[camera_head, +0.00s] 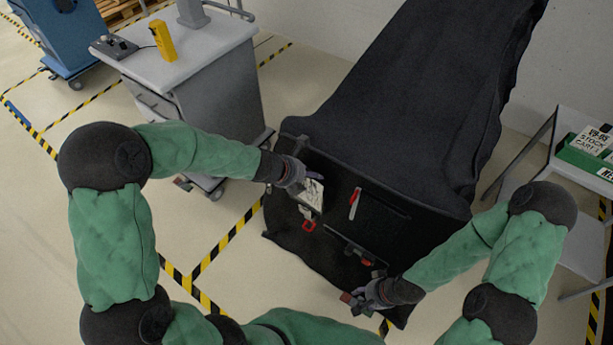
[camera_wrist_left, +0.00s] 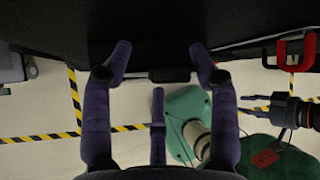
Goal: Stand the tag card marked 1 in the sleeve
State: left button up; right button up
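A white card (camera_head: 312,193) with dark marks shows at the upper front edge of the black-covered cart (camera_head: 400,80). Its marking is too small to read, and I cannot tell whether it is in a sleeve. My left gripper (camera_head: 305,177) is right at the card in the head view. In the left wrist view its fingers (camera_wrist_left: 160,72) are wide apart, with the dark cover ahead and no card visible between them. My right gripper (camera_head: 354,300) is low at the cart's front right corner; its fingers look apart and empty.
A red clip (camera_head: 309,226) and a red-and-white marker (camera_head: 354,203) are on the cover's front. A grey cart (camera_head: 215,50) with a yellow device (camera_head: 163,40) stands at left. A green box (camera_head: 585,160) with white cards is on a stand at right.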

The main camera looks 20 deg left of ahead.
pick_arm(q)
jog(key=shift+a+r, duration=0.1)
jog(key=v, duration=1.1)
jog(key=shift+s+r, duration=0.25)
jog(key=shift+a, duration=0.15)
dwell(0.5)
jog(key=s+d+f+n+g+h, duration=0.15)
jog(key=d+f+n, duration=0.25)
jog(key=f+n, duration=0.55)
jog(key=s+d+f+n+g+h, duration=0.1)
jog(key=s+d+f+n, duration=0.15)
jog(key=f+n, duration=0.65)
jog(key=s+d+f+n+g+y, duration=0.2)
jog(key=s+f+n, duration=1)
jog(key=n, duration=0.6)
jog(key=shift+s+d+f+n+g+y, duration=0.35)
jog(key=shift+f+g, duration=0.4)
jog(key=shift+f, duration=0.55)
